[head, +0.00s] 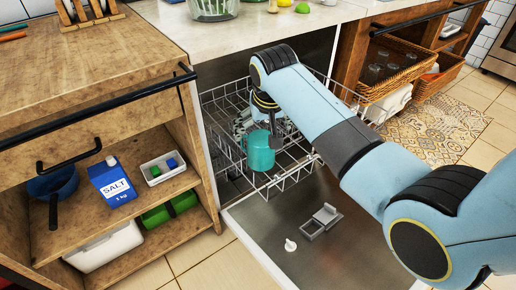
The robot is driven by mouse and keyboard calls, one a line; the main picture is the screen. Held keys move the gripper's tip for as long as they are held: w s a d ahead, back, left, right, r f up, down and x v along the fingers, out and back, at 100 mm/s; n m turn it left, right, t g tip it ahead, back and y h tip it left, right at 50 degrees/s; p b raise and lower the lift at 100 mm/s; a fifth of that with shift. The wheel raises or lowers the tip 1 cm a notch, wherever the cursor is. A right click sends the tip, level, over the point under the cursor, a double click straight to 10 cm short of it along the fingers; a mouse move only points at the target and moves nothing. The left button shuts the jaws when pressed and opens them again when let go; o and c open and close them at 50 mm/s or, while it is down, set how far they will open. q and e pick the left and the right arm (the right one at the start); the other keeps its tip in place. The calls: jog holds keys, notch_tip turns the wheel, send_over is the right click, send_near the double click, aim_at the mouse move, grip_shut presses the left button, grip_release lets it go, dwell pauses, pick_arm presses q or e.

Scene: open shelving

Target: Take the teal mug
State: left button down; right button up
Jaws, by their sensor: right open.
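The teal mug (258,155) is at the white wire rack (292,178) of the open dishwasher, near the middle of the head view. My right arm reaches in from the right, and my right gripper (276,128) is at the mug's upper right side. Its dark fingers are small and partly hidden by my wrist and the mug. It is open; I cannot tell whether it touches the mug. My left gripper is out of view.
The lowered dishwasher door (340,250) has a small grey tray (320,219) and a white piece (290,245) on it. Wooden shelving at left holds a salt box (112,183) and a blue pot (54,183). A wicker basket (395,68) stands at right.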

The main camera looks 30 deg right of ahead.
aim_at(262, 138)
jog(key=shift+x, duration=0.75)
jog(key=shift+w+f, duration=0.2)
jog(key=shift+f, duration=0.05)
jog(key=b+x, duration=0.1)
jog(key=x, duration=0.1)
jog(key=b+x, duration=0.2)
jog(key=x, duration=0.1)
jog(key=shift+s+d+f, duration=0.1)
jog(key=shift+s, duration=0.1)
jog(key=shift+c, duration=1.5)
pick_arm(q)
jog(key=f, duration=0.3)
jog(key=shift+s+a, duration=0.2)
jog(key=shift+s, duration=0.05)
pick_arm(e)
jog(key=c, duration=1.2)
